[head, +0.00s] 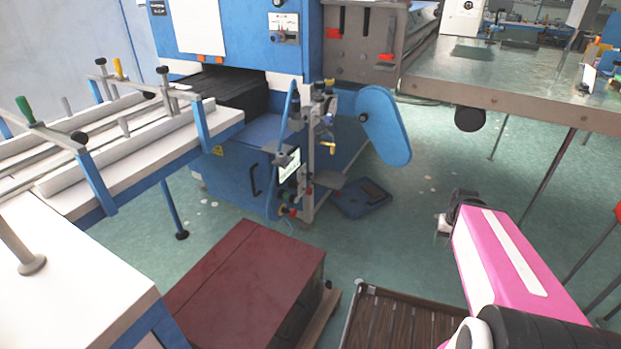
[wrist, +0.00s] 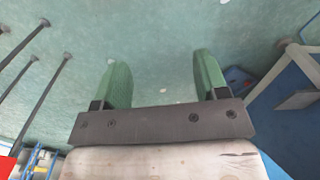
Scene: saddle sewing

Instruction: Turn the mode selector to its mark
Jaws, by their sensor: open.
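A blue machine (head: 240,165) stands at the back centre in the head view. A small pale plate (head: 284,28) with a dark knob (head: 278,38) is on its upper front; this may be the mode selector, but its markings are too small to read. My gripper (wrist: 163,70) is open in the wrist view, its two green-padded fingers wide apart with only floor between them. In the head view my gripper (head: 447,220) is at the end of my pink arm, right of the machine and well apart from it. The knob does not show in the wrist view.
A control post with a small screen (head: 289,166) and a blue rounded guard (head: 384,125) stand before the machine. A roller table (head: 120,150) is at left, a dark red box (head: 245,280) at front centre, a metal-topped table (head: 510,80) at right. Green floor lies open between.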

